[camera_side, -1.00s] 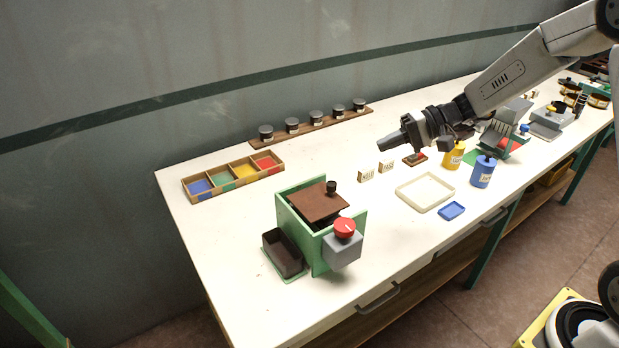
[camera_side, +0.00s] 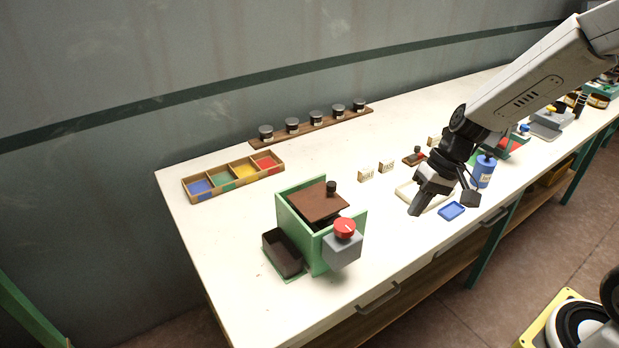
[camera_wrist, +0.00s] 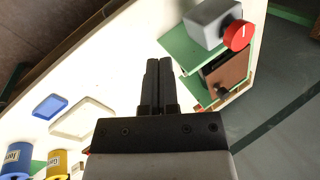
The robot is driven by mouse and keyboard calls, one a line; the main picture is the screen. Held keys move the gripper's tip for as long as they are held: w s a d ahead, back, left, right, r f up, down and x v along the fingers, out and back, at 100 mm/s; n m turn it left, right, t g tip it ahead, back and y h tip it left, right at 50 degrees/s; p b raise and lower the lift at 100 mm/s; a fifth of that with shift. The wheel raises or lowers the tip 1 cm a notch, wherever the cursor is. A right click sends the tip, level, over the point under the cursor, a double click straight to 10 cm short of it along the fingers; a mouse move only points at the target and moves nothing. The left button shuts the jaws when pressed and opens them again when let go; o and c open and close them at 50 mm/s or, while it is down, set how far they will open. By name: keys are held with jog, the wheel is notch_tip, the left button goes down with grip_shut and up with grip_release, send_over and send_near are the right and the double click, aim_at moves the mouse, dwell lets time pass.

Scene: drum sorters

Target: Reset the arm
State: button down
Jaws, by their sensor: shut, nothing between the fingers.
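My gripper (camera_side: 414,211) hangs over the front part of the white table in the side view, tilted downward beside the cream tray (camera_side: 405,193). It partly hides that tray. In the wrist view the two dark fingers of my gripper (camera_wrist: 158,66) lie together, shut, with nothing between them. The green drum sorter (camera_side: 296,240), with a brown lid (camera_side: 313,203) and a red knob (camera_side: 344,228), stands to the left of my gripper, apart from it.
A blue tray (camera_side: 452,211) and a blue can (camera_side: 484,172) stand close to my gripper. A four-colour divided box (camera_side: 214,193) and a rack of dark-lidded jars (camera_side: 330,122) are at the back. The table between sorter and gripper is clear.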

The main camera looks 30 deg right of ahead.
jog(key=s+d+f+n+t+h, duration=0.1)
jog(key=s+n+h, duration=0.2)
jog(key=s+h, duration=0.2)
jog(key=shift+s+n+t, duration=0.3)
jog(key=shift+s+n, duration=0.1)
jog(key=shift+s, duration=0.1)
jog(key=shift+f, duration=0.1)
dwell(0.8)
